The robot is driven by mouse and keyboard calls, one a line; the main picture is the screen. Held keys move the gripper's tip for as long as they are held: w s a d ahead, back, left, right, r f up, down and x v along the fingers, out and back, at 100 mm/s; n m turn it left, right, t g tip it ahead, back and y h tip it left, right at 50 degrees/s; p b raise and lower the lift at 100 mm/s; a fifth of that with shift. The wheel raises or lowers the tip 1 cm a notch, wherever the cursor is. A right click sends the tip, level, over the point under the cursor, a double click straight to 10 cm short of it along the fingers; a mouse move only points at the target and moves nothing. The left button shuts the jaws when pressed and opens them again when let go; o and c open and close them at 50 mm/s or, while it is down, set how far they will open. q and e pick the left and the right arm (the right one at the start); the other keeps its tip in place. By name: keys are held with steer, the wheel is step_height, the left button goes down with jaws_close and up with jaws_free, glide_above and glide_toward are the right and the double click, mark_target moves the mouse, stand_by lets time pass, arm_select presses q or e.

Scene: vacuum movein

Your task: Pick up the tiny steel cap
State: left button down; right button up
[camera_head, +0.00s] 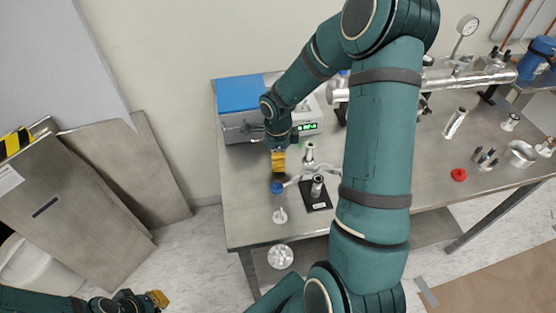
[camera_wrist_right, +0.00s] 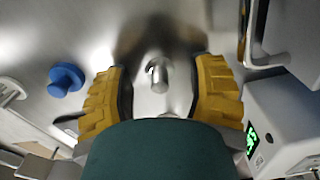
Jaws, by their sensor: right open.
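The tiny steel cap (camera_wrist_right: 157,76) is a small shiny cylinder on the steel tabletop. In the right wrist view it lies between the two yellow fingers of my right gripper (camera_wrist_right: 160,92), with a gap on each side. The gripper is open and empty. In the head view my right gripper (camera_head: 279,168) hangs over the left part of the table, pointing down, and the cap cannot be made out there. My left gripper (camera_head: 156,299) is low at the bottom left, away from the table; its opening is unclear.
A blue-topped box (camera_head: 240,94) and a grey instrument with a green display (camera_head: 307,127) stand behind the right gripper. A blue knob (camera_wrist_right: 65,79) is left of the cap. A black base (camera_head: 316,202) and a red ring (camera_head: 458,174) are on the table (camera_head: 252,229).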

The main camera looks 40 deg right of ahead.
steer(key=shift+f, duration=0.1)
jaws_close()
stand_by(0.3)
